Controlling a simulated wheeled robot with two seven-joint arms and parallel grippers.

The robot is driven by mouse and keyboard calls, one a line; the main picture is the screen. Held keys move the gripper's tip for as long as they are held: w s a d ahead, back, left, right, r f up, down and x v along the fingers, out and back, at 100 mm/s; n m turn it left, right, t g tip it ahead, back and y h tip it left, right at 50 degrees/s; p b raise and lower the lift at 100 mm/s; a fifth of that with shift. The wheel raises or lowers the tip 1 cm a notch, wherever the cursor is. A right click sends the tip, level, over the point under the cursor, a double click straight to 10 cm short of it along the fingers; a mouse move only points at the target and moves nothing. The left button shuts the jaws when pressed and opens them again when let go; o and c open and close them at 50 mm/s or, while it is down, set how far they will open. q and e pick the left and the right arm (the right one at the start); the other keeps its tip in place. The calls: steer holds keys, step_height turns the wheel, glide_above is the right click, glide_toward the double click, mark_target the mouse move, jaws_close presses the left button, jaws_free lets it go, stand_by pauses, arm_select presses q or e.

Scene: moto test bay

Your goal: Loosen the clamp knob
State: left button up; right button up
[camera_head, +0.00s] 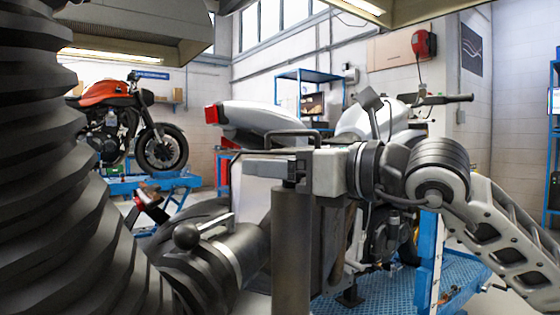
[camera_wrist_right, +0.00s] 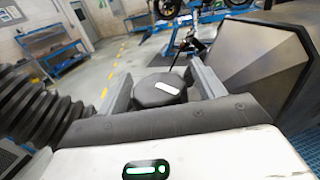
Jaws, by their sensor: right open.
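The clamp knob (camera_wrist_right: 158,92) is a dark, rounded knob with a white stripe on top in the right wrist view. It lies between the two fingers of my right gripper (camera_wrist_right: 163,74), which is open with a finger on each side. I cannot tell whether either finger touches it. In the head view my right gripper (camera_head: 270,160) reaches in from the right, near the middle, and I cannot make out the knob there. My left gripper is not in view.
A large black ribbed hose (camera_head: 60,180) fills the left of the head view. A black ball-ended handle (camera_head: 186,236) stands nearby. A silver motorcycle (camera_head: 370,120) is behind my right arm. An orange motorcycle (camera_head: 105,95) stands on a blue lift. A dark angular housing (camera_wrist_right: 255,62) is close right in the wrist view.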

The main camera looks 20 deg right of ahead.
steer(key=c, duration=1)
steer(key=shift+a+n+g+y+p, duration=0.1)
steer(key=shift+n+g+y+p, duration=0.25)
steer(key=shift+n+g+y, duration=0.55)
steer(key=shift+g+y, duration=0.1)
steer(key=o, duration=1)
steer(key=shift+s, duration=0.1)
